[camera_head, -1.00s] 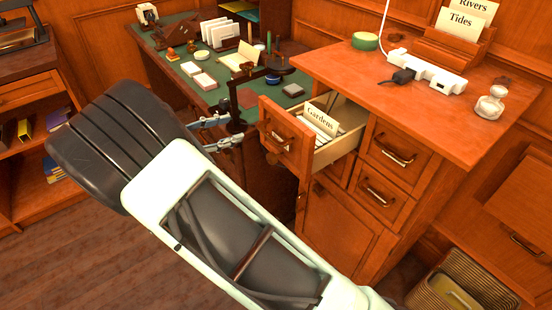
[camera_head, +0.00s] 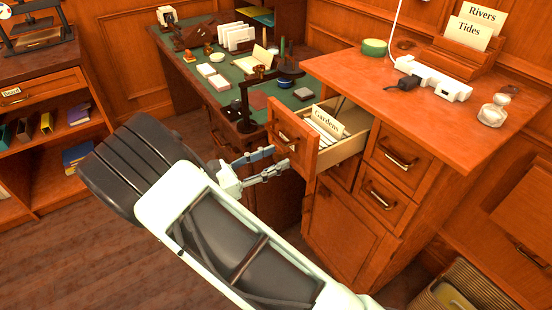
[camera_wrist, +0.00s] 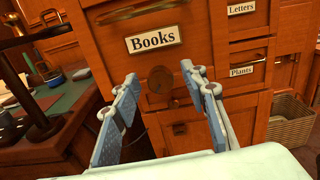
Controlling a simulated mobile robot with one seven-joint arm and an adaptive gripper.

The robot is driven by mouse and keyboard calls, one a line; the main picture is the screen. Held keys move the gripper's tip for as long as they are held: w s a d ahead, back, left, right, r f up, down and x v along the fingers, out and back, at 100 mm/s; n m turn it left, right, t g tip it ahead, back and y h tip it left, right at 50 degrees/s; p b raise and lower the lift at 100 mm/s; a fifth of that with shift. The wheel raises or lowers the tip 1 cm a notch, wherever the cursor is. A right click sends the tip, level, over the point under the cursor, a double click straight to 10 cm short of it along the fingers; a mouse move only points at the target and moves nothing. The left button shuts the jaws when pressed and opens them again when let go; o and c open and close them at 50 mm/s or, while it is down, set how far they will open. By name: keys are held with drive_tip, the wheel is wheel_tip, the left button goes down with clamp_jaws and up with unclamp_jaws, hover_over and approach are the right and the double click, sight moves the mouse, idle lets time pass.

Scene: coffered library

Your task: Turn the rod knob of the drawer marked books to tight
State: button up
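The drawer marked "Books" (camera_wrist: 109,52) faces my gripper in the wrist view. A bar handle (camera_wrist: 134,11) sits above its label. A round, dark brownish knob (camera_wrist: 161,79) is below the label; no "tight" mark on it is readable. In the head view this drawer (camera_head: 296,142) is pulled out, and its label and knob cannot be made out. My gripper (camera_wrist: 160,80) is open and empty, with its blue-grey fingers on either side of the knob in the picture. It also shows in the head view (camera_head: 279,158), just before the drawer front. I see no contact with the knob.
A "Gardens" card (camera_head: 325,117) and other cards stand in the open drawer. Drawers marked "Letters" (camera_wrist: 241,8) and "Plants" (camera_wrist: 241,71) are shut at the right. A dark stand (camera_head: 247,107) on the green-topped desk is close to the left. A wicker basket (camera_wrist: 290,122) is low right.

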drive_tip(key=shift+w+d, duration=0.35)
drive_tip(key=shift+d, duration=0.15)
clamp_jaws()
